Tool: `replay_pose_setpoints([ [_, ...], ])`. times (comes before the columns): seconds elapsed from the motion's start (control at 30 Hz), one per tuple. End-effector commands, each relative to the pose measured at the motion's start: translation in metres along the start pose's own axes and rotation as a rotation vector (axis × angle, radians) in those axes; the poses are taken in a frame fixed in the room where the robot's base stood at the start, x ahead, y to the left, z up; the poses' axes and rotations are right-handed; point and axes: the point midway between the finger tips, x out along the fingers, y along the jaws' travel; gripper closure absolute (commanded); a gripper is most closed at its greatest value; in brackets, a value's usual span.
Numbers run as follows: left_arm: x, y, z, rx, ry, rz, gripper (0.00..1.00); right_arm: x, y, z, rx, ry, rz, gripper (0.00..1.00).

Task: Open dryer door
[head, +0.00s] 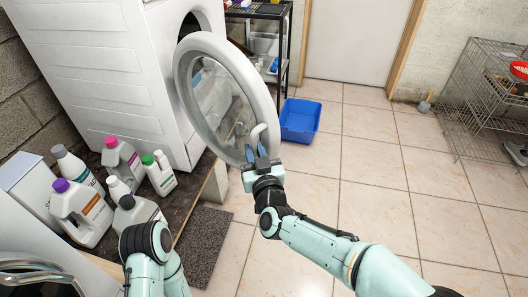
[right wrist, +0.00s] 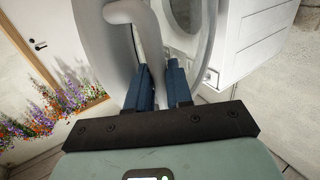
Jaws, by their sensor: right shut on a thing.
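The dryer (head: 95,60) is a white front-loading machine at the upper left of the head view. Its round door (head: 184,75), a white ring with a clear window, stands swung open, away from the dark drum opening. My right gripper (head: 257,155) is at the door's lower right rim, shut on the curved white handle (head: 262,130). In the right wrist view the handle (right wrist: 130,12) runs down between the blue fingers (right wrist: 160,78). Part of my left arm shows at the bottom left of the head view; its gripper does not show.
Several detergent bottles (head: 85,207) stand on the dark plinth (head: 193,178) below the dryer. A blue bin (head: 300,120) sits on the tiles beyond the door. A wire rack (head: 470,100) stands at the right. The tiled floor between is clear.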

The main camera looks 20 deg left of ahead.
Motion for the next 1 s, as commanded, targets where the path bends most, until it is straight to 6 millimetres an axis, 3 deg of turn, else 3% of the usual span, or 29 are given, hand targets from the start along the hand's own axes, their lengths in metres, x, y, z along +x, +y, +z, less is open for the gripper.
replay_pose_setpoints([
  [0.03, 0.0, 0.0002, -0.0004, 0.0, 0.001, 0.0, 1.0, 0.001, -0.0118, -0.0044, 0.001, 0.008, -0.021, 1.0],
  [0.33, -0.0001, 0.0001, -0.0004, 0.0, 0.001, 0.0, 1.0, 0.0011, -0.0122, -0.005, 0.0, 0.009, -0.021, 1.0],
  [0.37, -0.0001, 0.0001, -0.0004, 0.0, 0.001, 0.0, 1.0, 0.0011, -0.0121, -0.005, 0.0, 0.009, -0.021, 0.76],
  [0.4, -0.0001, 0.0001, -0.0003, 0.0, 0.001, 0.0, 1.0, 0.0011, -0.0121, -0.005, 0.0, 0.009, -0.021, 0.63],
  [0.43, -0.0001, 0.0001, -0.0003, 0.0, 0.001, 0.0, 1.0, 0.001, -0.012, -0.005, 0.0, 0.009, -0.021, 0.6],
  [1.0, -0.0018, 0.0015, -0.0017, 0.002, 0.007, 0.003, 1.0, -0.0074, -0.0056, -0.0034, 0.001, 0.005, -0.009, 0.6],
])
